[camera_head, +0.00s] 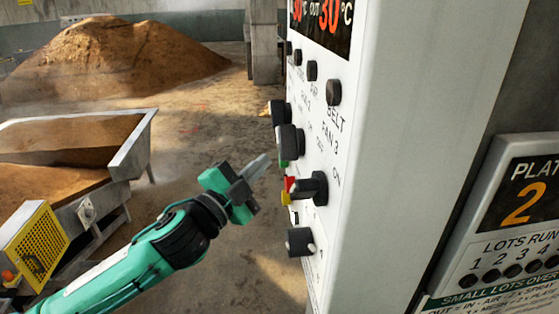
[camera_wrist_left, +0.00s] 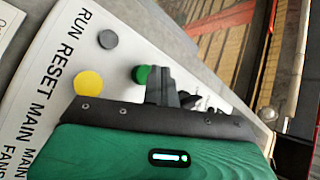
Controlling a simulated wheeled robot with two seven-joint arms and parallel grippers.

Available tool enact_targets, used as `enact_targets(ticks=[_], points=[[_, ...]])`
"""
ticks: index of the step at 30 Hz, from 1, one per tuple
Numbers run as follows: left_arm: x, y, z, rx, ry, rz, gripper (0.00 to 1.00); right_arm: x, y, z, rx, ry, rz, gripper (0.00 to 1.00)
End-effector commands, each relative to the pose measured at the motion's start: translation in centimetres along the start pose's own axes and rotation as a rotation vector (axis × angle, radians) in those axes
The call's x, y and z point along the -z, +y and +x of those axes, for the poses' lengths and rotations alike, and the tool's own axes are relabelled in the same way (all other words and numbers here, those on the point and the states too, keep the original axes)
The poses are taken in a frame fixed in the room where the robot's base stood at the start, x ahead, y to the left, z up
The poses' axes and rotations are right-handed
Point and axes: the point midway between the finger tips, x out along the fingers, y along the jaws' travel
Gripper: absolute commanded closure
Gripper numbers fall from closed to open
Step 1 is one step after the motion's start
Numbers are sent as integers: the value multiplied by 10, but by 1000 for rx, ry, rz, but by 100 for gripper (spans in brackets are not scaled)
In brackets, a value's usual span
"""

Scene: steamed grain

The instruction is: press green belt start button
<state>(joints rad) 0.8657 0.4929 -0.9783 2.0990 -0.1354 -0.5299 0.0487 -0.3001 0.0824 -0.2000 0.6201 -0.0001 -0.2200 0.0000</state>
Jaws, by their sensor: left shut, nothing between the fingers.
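A light grey control cabinet (camera_head: 400,120) stands at the right of the head view, with dark knobs and small coloured buttons on its face. A green button (camera_head: 283,163) shows partly there, behind a dark knob. In the left wrist view a round green button (camera_wrist_left: 141,74) sits right beside my fingers, which partly cover the panel. My left gripper (camera_head: 260,163) is shut and empty, its tips pointing at the panel near the green button. I cannot tell whether they touch. The fingers (camera_wrist_left: 160,85) also show in the wrist view. My right gripper is not in view.
Near the green button are a yellow button (camera_wrist_left: 89,83) and a grey button (camera_wrist_left: 108,39). Knobs (camera_head: 313,188) stick out from the panel. A metal trough of brown grain (camera_head: 130,150) stands at the left, with a grain heap (camera_head: 110,60) behind. The floor between is open.

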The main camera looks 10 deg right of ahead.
Motion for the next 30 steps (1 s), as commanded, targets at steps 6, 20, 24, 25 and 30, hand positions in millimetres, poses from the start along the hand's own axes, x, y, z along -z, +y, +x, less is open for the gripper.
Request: enact_targets(ticks=[6, 20, 24, 25, 30], points=[[2, 1, 2, 0, 0, -1, 100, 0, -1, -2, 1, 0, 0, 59], [4, 4, 6, 0, 0, 0, 100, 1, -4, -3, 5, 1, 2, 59], [5, 5, 6, 0, 0, 0, 100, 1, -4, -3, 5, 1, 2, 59], [5, 5, 7, 0, 0, 0, 100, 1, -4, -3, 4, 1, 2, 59], [6, 6, 8, 0, 0, 0, 100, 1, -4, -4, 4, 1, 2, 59]])
